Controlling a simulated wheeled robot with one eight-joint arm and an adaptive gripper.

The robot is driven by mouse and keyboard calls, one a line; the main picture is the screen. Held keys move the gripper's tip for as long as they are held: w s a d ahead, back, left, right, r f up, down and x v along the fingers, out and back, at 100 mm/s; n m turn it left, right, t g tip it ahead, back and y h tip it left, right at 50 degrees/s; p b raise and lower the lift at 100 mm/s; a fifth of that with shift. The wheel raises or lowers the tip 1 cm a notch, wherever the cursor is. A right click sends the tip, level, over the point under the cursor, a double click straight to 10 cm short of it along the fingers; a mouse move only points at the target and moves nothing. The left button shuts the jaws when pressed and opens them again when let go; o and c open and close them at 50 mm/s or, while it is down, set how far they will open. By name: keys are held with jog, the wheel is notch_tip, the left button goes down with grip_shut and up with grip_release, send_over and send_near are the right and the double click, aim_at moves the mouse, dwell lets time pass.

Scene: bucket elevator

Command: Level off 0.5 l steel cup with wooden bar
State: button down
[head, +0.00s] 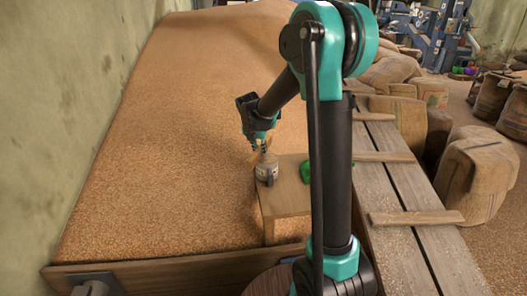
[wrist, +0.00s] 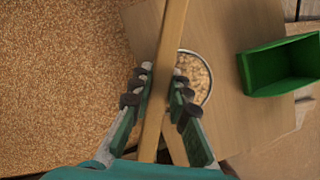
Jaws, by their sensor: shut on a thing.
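The steel cup (head: 267,174) stands upright on a small wooden stand beside the grain. In the wrist view the cup (wrist: 207,82) shows as a round rim with grain inside; its left part is hidden by the wooden bar. My gripper (wrist: 158,90) is shut on the wooden bar (wrist: 170,38), one finger on each side. The bar passes over the left part of the cup's mouth; I cannot tell whether it touches the rim. In the head view my gripper (head: 262,145) is just above the cup.
A green scoop or tray (wrist: 280,68) lies on the stand (wrist: 228,25) right of the cup; it also shows in the head view (head: 306,171). A large grain heap (head: 170,130) fills the left. Plank boards (head: 395,180) and full sacks (head: 475,170) are at right.

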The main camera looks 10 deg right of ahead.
jog(key=w+a+r, duration=0.2)
jog(key=a+r, duration=0.1)
jog(key=r, duration=0.1)
jog(key=shift+a+r, duration=0.25)
jog(key=shift+a, duration=0.1)
dwell(0.9)
dwell(0.4)
